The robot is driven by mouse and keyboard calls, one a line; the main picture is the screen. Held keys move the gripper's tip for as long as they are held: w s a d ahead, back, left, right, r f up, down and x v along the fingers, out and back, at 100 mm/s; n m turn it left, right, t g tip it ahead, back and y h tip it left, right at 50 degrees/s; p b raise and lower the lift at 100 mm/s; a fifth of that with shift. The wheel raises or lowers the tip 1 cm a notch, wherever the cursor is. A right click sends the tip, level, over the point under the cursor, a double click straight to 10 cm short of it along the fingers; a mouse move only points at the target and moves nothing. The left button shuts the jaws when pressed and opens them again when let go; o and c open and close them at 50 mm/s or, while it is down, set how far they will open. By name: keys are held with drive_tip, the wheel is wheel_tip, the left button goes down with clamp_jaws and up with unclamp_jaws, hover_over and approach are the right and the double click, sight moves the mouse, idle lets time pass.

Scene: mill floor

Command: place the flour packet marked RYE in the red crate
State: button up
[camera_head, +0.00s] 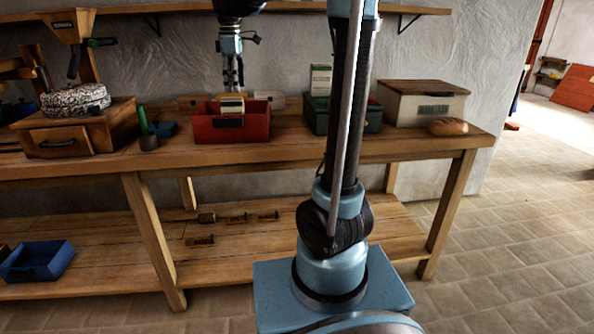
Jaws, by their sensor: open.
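The red crate (256,128) stands on the workbench left of centre, with a dark label on its front. A pale packet with a green and yellowish top (232,105) shows above its front wall and appears to stand inside; its lower part is hidden and its marking is too small to read. My gripper (233,86) is open, fingers pointing down, just above this packet. I cannot tell whether the fingertips touch it. Another pale packet (320,80) with green print stands upright in the green crate (315,120), partly behind my arm; I cannot read it.
A lidded box (426,105) and a bread loaf (447,127) stand at the bench's right end. A wooden shelf (160,8) runs above.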

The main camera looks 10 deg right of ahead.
drive_tip(key=s+d+f+m, duration=0.4)
drive_tip(key=s+d, duration=0.4)
drive_tip(key=s+d+f+m+t, duration=0.1)
drive_tip(key=s+d+f+m, duration=0.4)
drive_tip(key=s+f, duration=0.6)
drive_tip(key=s+d+f+m+t, duration=0.1)
drive_tip(key=s+d+f+m, duration=0.5)
drive_tip(key=s+f, duration=0.5)
drive_tip(key=shift+s+d+f+m, duration=0.3)
drive_tip(key=shift+d+f, duration=0.5)
drive_tip(key=shift+d, duration=0.1)
